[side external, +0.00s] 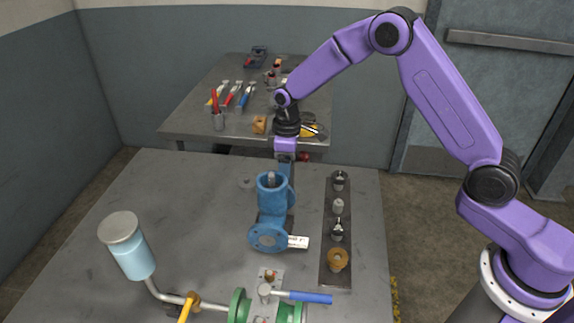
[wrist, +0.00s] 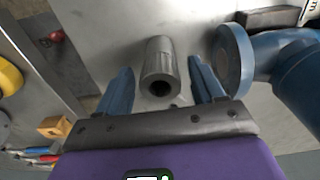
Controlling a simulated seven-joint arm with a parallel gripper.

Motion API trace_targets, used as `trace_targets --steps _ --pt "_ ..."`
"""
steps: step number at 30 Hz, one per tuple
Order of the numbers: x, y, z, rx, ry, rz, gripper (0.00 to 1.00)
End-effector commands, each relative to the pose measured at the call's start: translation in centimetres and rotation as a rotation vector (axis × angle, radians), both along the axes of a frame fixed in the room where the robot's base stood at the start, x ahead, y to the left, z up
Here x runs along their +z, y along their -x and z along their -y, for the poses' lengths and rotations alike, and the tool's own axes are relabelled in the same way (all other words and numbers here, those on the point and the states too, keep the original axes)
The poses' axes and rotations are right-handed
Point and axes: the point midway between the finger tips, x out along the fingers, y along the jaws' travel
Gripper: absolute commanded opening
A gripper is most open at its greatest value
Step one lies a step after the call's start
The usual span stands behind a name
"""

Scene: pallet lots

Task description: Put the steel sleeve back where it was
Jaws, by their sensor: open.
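The steel sleeve (wrist: 158,66) is a grey hollow cylinder in the wrist view, its bore facing the camera. It sits between the two blue fingers of my gripper (wrist: 160,80), with a gap on each side. My gripper is open and holds nothing. In the side view my gripper (side external: 287,168) points down just behind the blue valve body (side external: 270,215), which hides the fingertips; I cannot make out the sleeve there. The valve body's flange (wrist: 230,60) is close to the right finger in the wrist view.
A dark strip (side external: 327,272) with several small parts lies right of the valve body. A blue-handled valve (side external: 300,296) and a cup on a pipe (side external: 130,250) stand in front. A tool bench (side external: 190,125) is behind.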

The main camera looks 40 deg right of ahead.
Motion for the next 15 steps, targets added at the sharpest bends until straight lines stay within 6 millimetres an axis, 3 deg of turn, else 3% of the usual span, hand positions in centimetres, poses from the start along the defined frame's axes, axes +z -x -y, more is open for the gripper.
trace_targets --steps 5,15 --pt "1.7 -0.1 0.0 0.000 -0.001 0.004 0.68" --pt "8.4 -0.1 0.0 0.001 -0.001 0.006 0.68"
